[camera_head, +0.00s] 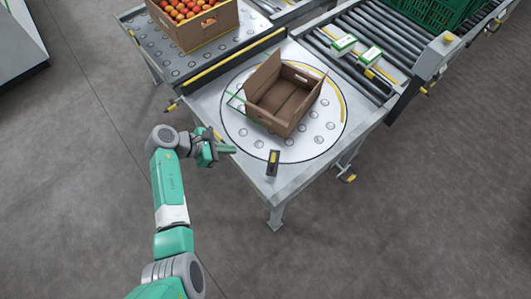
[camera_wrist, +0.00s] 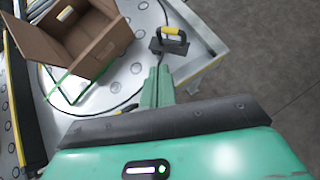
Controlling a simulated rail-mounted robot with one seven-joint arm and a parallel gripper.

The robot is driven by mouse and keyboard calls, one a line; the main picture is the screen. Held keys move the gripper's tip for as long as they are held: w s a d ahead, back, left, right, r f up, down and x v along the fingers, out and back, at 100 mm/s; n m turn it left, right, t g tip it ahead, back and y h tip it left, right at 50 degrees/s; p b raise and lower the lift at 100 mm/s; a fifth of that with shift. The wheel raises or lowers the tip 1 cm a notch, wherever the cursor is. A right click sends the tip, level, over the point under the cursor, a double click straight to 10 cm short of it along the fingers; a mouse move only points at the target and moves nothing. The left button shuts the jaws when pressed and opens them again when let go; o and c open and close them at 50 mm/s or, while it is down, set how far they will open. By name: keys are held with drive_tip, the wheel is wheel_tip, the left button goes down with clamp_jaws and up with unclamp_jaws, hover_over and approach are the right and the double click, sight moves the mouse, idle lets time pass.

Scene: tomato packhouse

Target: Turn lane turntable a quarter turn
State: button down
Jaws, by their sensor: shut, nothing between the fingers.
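The lane turntable (camera_head: 318,138) is a round, pale plate studded with transfer balls, set in a metal table. It also shows in the wrist view (camera_wrist: 120,85). An open, empty cardboard box (camera_head: 284,98) sits on it, turned at an angle, with a flap raised; the wrist view shows part of it (camera_wrist: 75,40). A black handle with a yellow grip (camera_head: 273,163) stands at the plate's near edge; it is upper centre in the wrist view (camera_wrist: 170,40). My gripper (camera_head: 233,149) is shut and empty, left of the handle and apart from it.
A box of tomatoes (camera_head: 205,25) stands on the ball table at the upper left. A roller conveyor (camera_head: 345,62) with small green-and-white packs lies behind the turntable, with a green crate (camera_head: 435,12) farther back. Open grey floor surrounds the table's near side.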

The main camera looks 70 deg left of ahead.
drive_tip(key=w+r+b+x, duration=0.1)
drive_tip(key=b+x, duration=0.5)
drive_tip(key=x, duration=0.7)
drive_tip(key=shift+w+d+b, duration=0.15)
drive_tip(key=shift+w+b, duration=0.15)
drive_tip(key=shift+w, duration=0.05)
drive_tip(key=shift+r, duration=0.2)
